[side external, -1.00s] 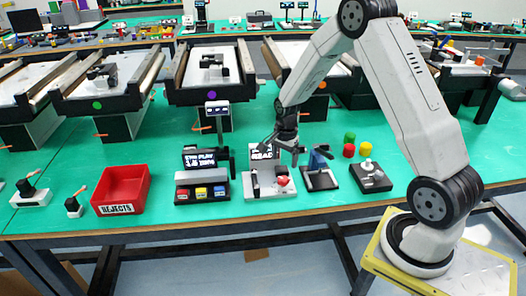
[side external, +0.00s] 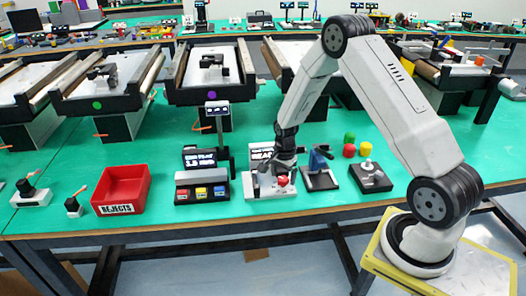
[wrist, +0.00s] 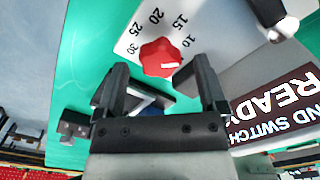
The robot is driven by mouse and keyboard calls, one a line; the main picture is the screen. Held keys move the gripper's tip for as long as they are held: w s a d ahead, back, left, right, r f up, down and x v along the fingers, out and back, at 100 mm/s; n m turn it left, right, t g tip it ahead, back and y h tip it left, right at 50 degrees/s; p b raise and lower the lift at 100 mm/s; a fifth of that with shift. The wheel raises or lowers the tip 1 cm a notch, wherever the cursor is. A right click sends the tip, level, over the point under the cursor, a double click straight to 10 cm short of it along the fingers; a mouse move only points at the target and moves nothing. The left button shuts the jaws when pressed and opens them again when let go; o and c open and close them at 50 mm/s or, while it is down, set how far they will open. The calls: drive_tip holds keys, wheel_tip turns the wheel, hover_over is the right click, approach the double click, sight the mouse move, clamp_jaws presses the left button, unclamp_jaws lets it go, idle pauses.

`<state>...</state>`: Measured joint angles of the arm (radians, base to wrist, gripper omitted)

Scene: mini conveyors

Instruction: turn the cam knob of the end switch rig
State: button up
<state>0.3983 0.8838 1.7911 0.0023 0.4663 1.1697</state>
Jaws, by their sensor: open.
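The end switch rig has a white base (side external: 262,191) and a dark screen (wrist: 280,105) with white text including READY, upside down in the wrist view. Its red cam knob (wrist: 161,55) sits on a white dial face (wrist: 140,38) with printed numbers including 10, 15, 20, 25 and 30. The knob (side external: 283,181) also shows in the side view, just below my gripper (side external: 286,168). My gripper (wrist: 162,68) is open in the wrist view, its fingertips spread to either side of the knob. Whether either finger touches it I cannot tell.
A blue device on a black base (side external: 320,183) stands close to the right of the rig. A black box with a pale knob (side external: 370,178) is further right. A button panel (side external: 202,192) and a red rejects bin (side external: 122,184) stand to the left.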

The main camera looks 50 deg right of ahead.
drive_tip(key=shift+f, duration=0.35)
clamp_jaws()
